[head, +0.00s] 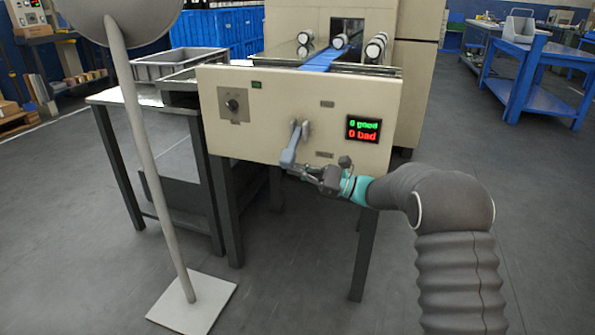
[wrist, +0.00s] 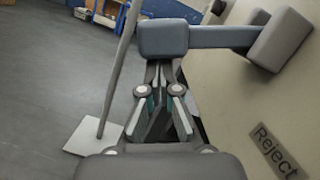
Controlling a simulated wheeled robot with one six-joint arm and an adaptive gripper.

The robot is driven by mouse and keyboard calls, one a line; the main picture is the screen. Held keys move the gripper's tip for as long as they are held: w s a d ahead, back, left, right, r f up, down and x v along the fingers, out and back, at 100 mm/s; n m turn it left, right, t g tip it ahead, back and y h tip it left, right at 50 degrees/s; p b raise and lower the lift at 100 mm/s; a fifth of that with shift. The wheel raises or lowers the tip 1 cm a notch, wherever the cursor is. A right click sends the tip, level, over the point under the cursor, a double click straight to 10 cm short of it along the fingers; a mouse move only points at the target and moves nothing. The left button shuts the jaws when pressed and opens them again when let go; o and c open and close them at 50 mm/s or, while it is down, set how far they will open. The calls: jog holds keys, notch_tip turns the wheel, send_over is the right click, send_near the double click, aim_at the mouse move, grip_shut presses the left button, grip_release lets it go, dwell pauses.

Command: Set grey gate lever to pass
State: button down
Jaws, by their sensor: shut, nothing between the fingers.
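The grey gate lever (head: 289,148) is on the front of the cream panel. Its pivot block (wrist: 281,38) is on the panel, and its arm leads to a blocky handle (wrist: 163,37) standing out from the panel. In the head view the lever slants down and left from its pivot. My gripper (head: 300,172) is just below the handle end. In the wrist view the fingers (wrist: 161,75) are shut and empty, with their tips right at the handle's edge. I cannot tell whether they touch it. A "Reject" label (wrist: 274,151) is on the panel near the lever.
The cream panel (head: 270,85) also has a black dial (head: 233,104) and a display (head: 363,129) reading 0 good, 0 bad. A grey pole on a square base (head: 195,305) stands at the left.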

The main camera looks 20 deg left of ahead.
aim_at(292, 159)
jog(key=shift+r, duration=0.1)
jog(key=shift+s+r+m+p, duration=0.2)
jog(key=shift+m+p, duration=0.3)
jog(key=shift+r, duration=0.1)
jog(key=r+m+p, duration=0.1)
jog(key=s+r+m+t+p, duration=0.1)
jog(key=m+p, duration=0.1)
jog(key=s+r+m+p, duration=0.1)
jog(key=p, duration=0.1)
jog(key=shift+r+m+t, duration=0.2)
jog(key=shift+m+t, duration=0.1)
jog(key=shift+t, duration=0.1)
jog(key=shift+s+r+p, duration=0.2)
jog(key=shift+r+p, duration=0.15)
jog(key=shift+r, duration=0.3)
jog(key=shift+s+r+p, duration=0.15)
jog(key=shift+r+p, duration=0.2)
jog(key=shift+r, duration=0.25)
jog(key=shift+r+p, duration=0.4)
jog(key=shift+r, duration=0.75)
